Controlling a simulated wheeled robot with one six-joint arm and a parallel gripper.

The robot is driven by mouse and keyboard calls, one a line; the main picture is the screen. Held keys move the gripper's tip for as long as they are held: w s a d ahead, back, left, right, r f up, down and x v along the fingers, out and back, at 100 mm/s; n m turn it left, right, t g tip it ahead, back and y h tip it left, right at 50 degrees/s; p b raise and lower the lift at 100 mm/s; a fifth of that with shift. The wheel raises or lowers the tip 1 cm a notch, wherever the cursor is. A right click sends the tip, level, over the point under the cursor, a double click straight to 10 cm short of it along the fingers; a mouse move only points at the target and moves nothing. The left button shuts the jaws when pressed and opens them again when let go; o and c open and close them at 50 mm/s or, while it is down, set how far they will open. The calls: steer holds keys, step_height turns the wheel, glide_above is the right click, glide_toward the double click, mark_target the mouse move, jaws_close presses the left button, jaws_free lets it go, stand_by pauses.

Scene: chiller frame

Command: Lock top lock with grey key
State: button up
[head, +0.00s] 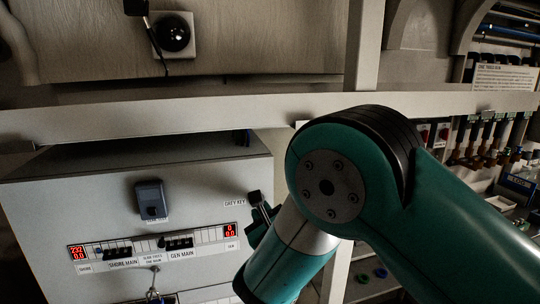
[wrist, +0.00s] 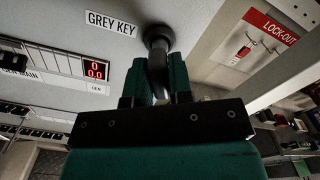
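My gripper (head: 262,212) is at the right side of the grey panel box, just below a dark knob-shaped piece beside the GREY KEY label. In the wrist view, my gripper's two green fingers (wrist: 160,75) are close together around a dark curved stem with a round head, which I take as the grey key (wrist: 158,42). The stem fills the gap between the fingers, and its head meets the panel beside the label (wrist: 111,22). A blue-grey lock-like block (head: 151,200) is on the panel's upper middle; whether it is the top lock I cannot tell.
The panel box (head: 90,195) has red displays (head: 77,253) and switches (head: 178,243). A small fitting (head: 154,292) hangs low on it. A pale beam (head: 120,118) crosses above. A LOCK-OUT sign (wrist: 268,32) and cluttered shelves stand at the right.

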steer(key=shift+n+p, duration=0.9)
steer(key=shift+p, duration=0.05)
steer(key=shift+r, duration=0.1)
steer(key=shift+n, duration=1.3)
steer(key=o, duration=1)
